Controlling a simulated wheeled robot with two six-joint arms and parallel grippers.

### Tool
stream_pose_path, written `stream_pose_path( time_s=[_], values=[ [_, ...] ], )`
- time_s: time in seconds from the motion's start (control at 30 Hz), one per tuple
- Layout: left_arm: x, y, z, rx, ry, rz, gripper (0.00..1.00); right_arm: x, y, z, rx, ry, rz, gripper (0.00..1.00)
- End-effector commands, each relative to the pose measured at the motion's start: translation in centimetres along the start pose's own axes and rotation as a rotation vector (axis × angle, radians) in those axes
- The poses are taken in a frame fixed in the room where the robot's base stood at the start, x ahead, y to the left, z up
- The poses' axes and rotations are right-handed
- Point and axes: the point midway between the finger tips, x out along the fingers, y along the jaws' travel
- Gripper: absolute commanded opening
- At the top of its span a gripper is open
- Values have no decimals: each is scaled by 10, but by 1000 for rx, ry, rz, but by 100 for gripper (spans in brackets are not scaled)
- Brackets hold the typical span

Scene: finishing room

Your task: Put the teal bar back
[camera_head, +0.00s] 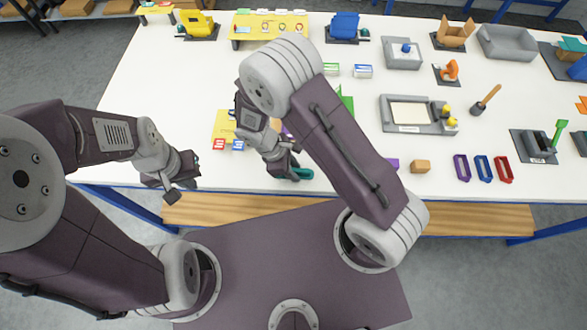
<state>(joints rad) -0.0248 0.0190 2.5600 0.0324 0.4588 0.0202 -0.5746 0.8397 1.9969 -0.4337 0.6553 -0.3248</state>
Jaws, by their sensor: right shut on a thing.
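My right gripper (292,174) is low over the front edge of the white table, left of centre. It is shut on the teal bar (304,174), a small teal piece that sticks out to the right of the fingers. The rest of the bar is hidden by the fingers. My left gripper (182,181) hangs at the table's front left edge, its fingers apart and nothing between them.
The white table (140,93) is clear at left. A yellow board (224,125) lies behind my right gripper, partly hidden by my arm.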

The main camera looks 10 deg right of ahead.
Motion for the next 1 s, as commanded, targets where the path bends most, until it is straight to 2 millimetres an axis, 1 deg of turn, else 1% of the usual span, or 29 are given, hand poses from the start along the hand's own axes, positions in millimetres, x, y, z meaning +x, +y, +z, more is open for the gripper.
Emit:
stream_pose_path(
  time_s=[0.03, 0.23, 0.27, 0.3, 0.33, 0.53, 0.63, 0.67, 0.73, 0.9, 1.0],
  values=[
    [3, 0, 0, 0, 0, 0, 0, 6, -1, -3, -2, 3, -3, 0],
    [6, 0, 1, 0, 0, 0, 0, 11, -3, -5, -2, 3, -6, 0],
    [6, 0, 1, 0, 0, 0, 0, 12, -3, -5, -2, 3, -6, 33],
    [7, 0, 1, 0, 0, 0, 0, 12, -3, -5, -2, 3, -7, 44],
    [7, 0, 1, 0, 0, 0, 0, 12, -4, -5, -2, 2, -7, 52],
    [8, 0, 1, 0, 0, 0, 0, 13, -4, -4, -2, 1, -10, 52],
    [1, 0, 0, 0, 0, 0, 0, 5, -5, -1, -2, 1, -9, 52],
    [-3, 0, 0, 0, 0, 0, 0, -1, -5, 1, -2, 1, -9, 52],
    [2, 0, 0, 0, 0, 0, 0, -11, -3, -1, -1, 4, -4, 52],
    [5, 0, 0, 0, 0, 0, 0, -61, -1, -2, 0, 8, -1, 52],
    [6, 0, 1, 0, 0, 0, 0, -87, -1, -1, 0, 7, -1, 52]
  ],
)
